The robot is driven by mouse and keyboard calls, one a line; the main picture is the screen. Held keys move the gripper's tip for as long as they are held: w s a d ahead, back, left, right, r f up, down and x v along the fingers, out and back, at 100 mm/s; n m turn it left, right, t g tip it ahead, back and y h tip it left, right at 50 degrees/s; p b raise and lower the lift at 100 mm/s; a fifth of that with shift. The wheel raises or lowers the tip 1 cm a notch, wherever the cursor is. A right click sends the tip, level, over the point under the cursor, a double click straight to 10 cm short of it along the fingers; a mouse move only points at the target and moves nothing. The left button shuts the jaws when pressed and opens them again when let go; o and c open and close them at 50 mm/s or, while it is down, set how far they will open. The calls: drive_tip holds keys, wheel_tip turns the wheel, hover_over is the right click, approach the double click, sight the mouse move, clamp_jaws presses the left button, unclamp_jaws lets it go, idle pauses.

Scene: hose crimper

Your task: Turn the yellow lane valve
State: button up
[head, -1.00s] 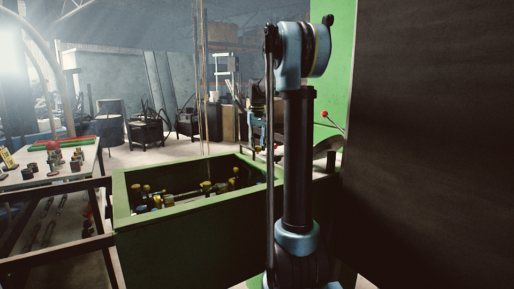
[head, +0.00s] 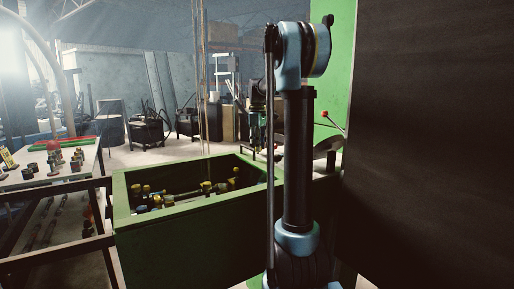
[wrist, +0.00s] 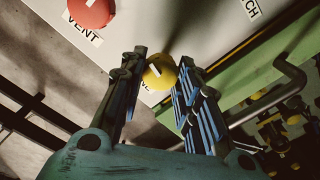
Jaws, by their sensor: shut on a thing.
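The yellow lane valve (wrist: 159,74) is a round yellow knob with a white mark, on a pale panel in the wrist view. My gripper (wrist: 163,62) has one finger on each side of the knob and is shut on it. A label below the knob is mostly covered by the fingers. In the head view, my arm hides the valve, and the gripper cannot be made out clearly.
A red knob (wrist: 91,12) labelled VENT is at the upper left of the panel. A bent grey pipe (wrist: 291,75) runs at the right. A green bin (head: 190,205) with fittings and a parts table (head: 45,178) stand to the left. A dark panel (head: 435,150) blocks the right.

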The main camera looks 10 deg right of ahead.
drive_tip(key=shift+w+n, duration=0.1)
drive_tip(key=shift+n, duration=0.9)
drive_tip(key=o, duration=1.1)
wheel_tip(320, 180, up, 12)
drive_tip(key=shift+f, duration=0.1)
